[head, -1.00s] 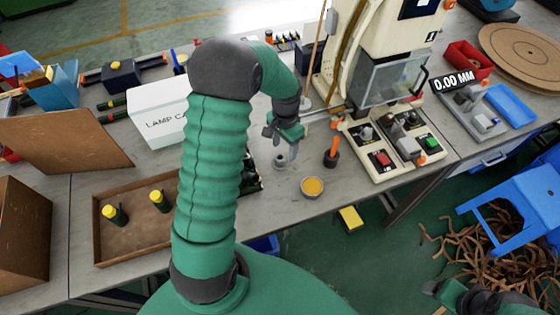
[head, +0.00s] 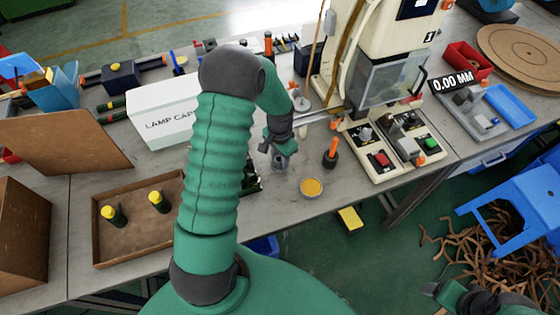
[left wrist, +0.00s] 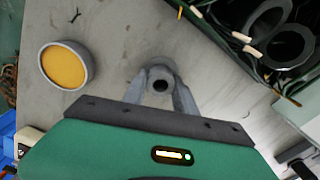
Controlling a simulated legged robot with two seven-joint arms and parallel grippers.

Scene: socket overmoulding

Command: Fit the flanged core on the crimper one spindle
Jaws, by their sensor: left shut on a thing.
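A small grey flanged core (head: 282,166) with a round bore stands on the bench, its flange at the bottom. My left gripper (head: 276,156) is down at it and shut on it. In the left wrist view the core (left wrist: 160,79) shows upright between the two fingers (left wrist: 159,93). Crimper one (head: 392,50) is the cream machine marked 1, to the right of the gripper. A bare metal rod (head: 322,117) juts left from its front, which looks like the spindle. My right arm's end shows at the lower right, its fingers unclear.
A dish of yellow material (head: 311,187) and an orange-handled tool in a dark holder (head: 331,154) stand right of the core. A white lamp box (head: 166,112) and a brown tray (head: 135,251) lie left. A slim post on a round base (head: 301,103) stands behind.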

